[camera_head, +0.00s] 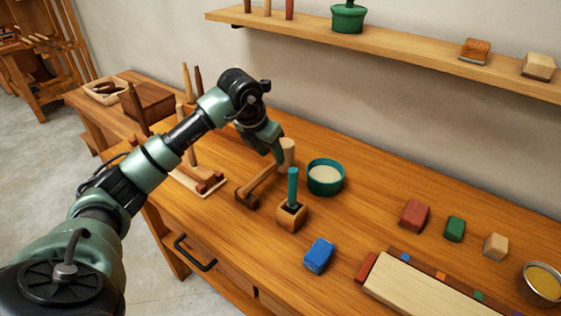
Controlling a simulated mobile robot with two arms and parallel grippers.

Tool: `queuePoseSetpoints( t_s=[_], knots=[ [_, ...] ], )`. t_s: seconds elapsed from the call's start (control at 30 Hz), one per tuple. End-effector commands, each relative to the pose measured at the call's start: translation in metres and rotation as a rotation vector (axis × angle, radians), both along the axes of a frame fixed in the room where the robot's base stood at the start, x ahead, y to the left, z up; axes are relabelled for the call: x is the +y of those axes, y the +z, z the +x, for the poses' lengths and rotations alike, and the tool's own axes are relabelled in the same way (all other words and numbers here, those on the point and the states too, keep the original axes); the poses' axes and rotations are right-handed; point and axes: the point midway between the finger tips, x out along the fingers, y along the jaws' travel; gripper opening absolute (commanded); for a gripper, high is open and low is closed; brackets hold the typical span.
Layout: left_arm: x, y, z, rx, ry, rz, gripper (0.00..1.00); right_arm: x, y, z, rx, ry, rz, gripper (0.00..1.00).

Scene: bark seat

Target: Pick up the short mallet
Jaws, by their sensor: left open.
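A wooden mallet-like tool, which I take to be the short mallet (262,180), lies tilted on the bench. Its brown handle slopes down to the left onto a dark wooden piece, and a pale cylindrical head (288,150) shows at its upper right end. My left gripper (277,154) is open, pointing down right beside the pale head; in this view it overlaps the head's left side. I cannot tell whether they touch. Part of the joint between head and handle is hidden. My right gripper is not in view.
A teal bowl (326,190) and a wooden block holder with a teal handle (292,216) stand close to the right. A blue block (319,255) lies in front. A peg rack (199,186) stands left, beneath my arm. A wall shelf (400,43) runs behind.

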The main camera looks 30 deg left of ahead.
Motion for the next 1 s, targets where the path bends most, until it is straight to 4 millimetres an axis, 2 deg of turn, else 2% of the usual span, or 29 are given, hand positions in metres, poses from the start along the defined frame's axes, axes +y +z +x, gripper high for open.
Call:
queuePoseSetpoints(
  t_s=[0.2,0.3,0.43,0.63,0.8,1.0],
  knots=[
    [-0.002,-0.027,0.012,0.005,0.001,-0.003,0.46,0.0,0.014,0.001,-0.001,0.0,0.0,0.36],
    [-0.002,-0.04,0.017,0.003,-0.001,-0.002,0.46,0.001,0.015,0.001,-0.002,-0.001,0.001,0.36],
    [-0.002,-0.048,0.02,0.0,0.0,-0.001,0.46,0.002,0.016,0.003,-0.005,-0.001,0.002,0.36],
    [-0.002,-0.049,0.021,0.0,-0.001,0.0,0.46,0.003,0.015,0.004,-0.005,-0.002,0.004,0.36],
    [-0.002,-0.049,0.02,0.0,0.0,0.0,0.0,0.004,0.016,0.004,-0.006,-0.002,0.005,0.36],
    [-0.002,-0.047,0.021,-0.003,0.0,0.0,0.0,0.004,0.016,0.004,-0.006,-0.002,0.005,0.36]
  ],
)
